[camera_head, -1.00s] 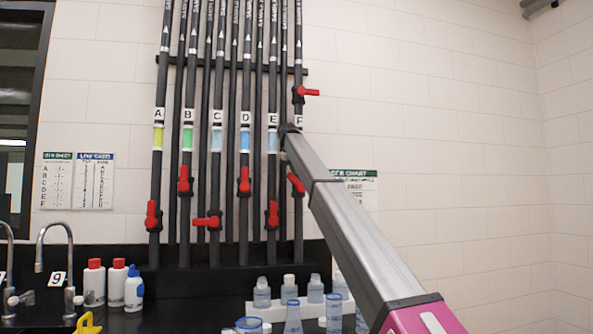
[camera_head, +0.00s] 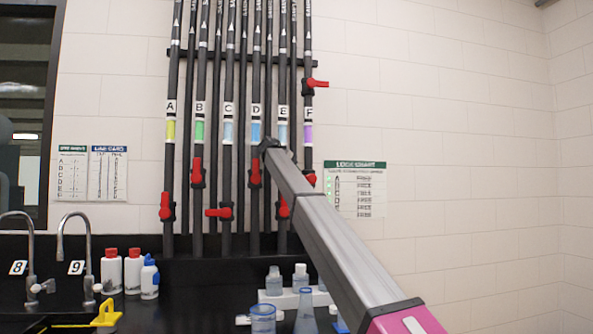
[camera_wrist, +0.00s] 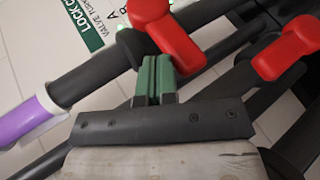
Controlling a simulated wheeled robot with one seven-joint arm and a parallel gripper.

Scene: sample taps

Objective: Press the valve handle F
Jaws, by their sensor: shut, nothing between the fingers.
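Pipe F (camera_head: 308,135), with a purple band, is the rightmost labelled pipe. It carries an upper red handle (camera_head: 317,84) pointing right and a lower red handle (camera_head: 311,178) partly hidden by my arm. In the wrist view, the purple band (camera_wrist: 18,122) lies left along the pipe, and the red handle beyond it (camera_wrist: 165,28) is the lower one. My gripper (camera_wrist: 153,75) has its green fingers shut together, right at this handle's near side; I cannot tell whether they touch it. In the head view my gripper is not distinguishable behind the arm.
A neighbouring red handle (camera_wrist: 280,50) is close on the right in the wrist view. Pipes A to E with red handles stand left of F. A lock chart (camera_head: 357,190) hangs right of them. Bottles and a rack (camera_head: 287,298) stand on the black counter below.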

